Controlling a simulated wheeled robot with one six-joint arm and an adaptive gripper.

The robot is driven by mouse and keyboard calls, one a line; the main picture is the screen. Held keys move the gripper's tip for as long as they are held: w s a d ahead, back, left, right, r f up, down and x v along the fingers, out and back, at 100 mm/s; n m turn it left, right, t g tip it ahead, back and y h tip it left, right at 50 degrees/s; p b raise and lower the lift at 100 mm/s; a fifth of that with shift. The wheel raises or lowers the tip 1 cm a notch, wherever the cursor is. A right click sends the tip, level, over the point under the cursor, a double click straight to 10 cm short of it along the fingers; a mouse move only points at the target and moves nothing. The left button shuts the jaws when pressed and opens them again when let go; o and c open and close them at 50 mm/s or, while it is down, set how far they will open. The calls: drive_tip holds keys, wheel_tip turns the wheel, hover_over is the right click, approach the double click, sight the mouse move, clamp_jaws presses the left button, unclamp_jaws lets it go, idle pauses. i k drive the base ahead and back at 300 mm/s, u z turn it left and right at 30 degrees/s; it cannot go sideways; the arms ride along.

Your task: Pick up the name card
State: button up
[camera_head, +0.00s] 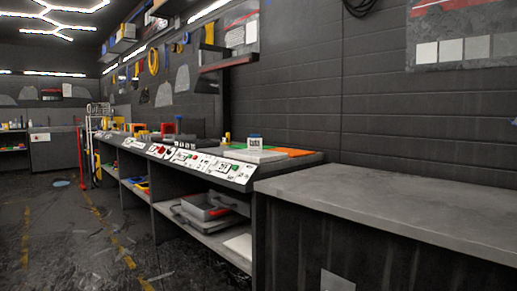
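I cannot tell for sure which thing is the name card. A small pale card-like rectangle (337,281) shows at the bottom edge, against the dark front of the near counter, and is partly cut off. A flat white sheet (239,245) lies on the lower shelf of the workbench. A small white container with a dark label (255,142) stands on the workbench top. My gripper is not in view.
A grey counter (400,205) fills the right foreground, its top bare. A long workbench with a slanted, labelled front edge (200,163) runs back along the wall. A grey tray (205,207) sits on its shelf. The dark floor (60,230) at left is mostly open.

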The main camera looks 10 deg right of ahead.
sight(254, 141)
drive_tip(key=u, duration=1.35)
drive_tip(key=i, duration=1.6)
drive_tip(key=z, duration=0.35)
drive_tip(key=i, duration=0.85)
drive_tip(key=z, duration=0.95)
